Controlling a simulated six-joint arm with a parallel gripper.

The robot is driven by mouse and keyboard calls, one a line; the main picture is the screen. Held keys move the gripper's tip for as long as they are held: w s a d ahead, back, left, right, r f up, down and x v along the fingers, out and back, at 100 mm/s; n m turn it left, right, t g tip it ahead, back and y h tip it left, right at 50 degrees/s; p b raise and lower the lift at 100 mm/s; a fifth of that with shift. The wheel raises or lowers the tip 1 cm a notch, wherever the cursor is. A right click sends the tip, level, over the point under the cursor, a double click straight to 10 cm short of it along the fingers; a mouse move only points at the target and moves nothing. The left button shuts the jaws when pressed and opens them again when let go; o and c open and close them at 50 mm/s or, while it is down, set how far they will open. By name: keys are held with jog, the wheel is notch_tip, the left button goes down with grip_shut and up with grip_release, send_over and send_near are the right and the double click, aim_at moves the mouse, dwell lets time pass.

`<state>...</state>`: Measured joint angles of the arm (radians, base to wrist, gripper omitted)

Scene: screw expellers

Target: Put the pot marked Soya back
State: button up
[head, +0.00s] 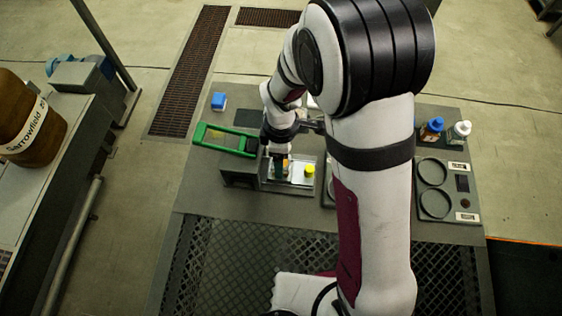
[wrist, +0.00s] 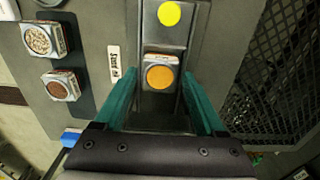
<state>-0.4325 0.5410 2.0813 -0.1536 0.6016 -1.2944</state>
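My gripper (wrist: 159,76) is open in the wrist view, its two teal fingers apart. A square pot with an orange top (wrist: 160,77) stands between the fingertips, with a narrow gap on each side. A yellow round top (wrist: 169,13) lies farther along the same grey tray (wrist: 182,38); it also shows in the head view (head: 309,170). Two more pots, one speckled pale (wrist: 39,40) and one reddish (wrist: 57,90), stand at left in the wrist view. I cannot read Soya on any pot. In the head view my gripper is low over the tray, partly hidden by my arm.
A blue-capped bottle (head: 432,129) and a white one (head: 459,131) stand at right, behind a plate with two rings (head: 447,188). Black mesh (head: 250,255) runs along the front.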

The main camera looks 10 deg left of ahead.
grip_shut()
jog(key=shift+r, duration=0.1)
jog(key=shift+r, duration=0.25)
jog(key=r, duration=0.4)
jog(key=shift+d, duration=0.4)
jog(key=d+r, duration=0.6)
jog(key=d, duration=0.4)
jog(key=w+a+f, duration=0.1)
jog(key=w+a, duration=0.9)
jog(key=w, duration=0.5)
jog(key=shift+w+a+f, duration=0.1)
jog(key=shift+a+f, duration=1.75)
jog(key=shift+a, duration=0.3)
jog(key=shift+w+a+f, duration=0.15)
jog(key=shift+a+f, duration=1.75)
jog(key=shift+a, duration=0.3)
jog(key=shift+w+a+f, duration=0.1)
jog(key=shift+a+f, duration=1.75)
jog(key=shift+a, duration=0.3)
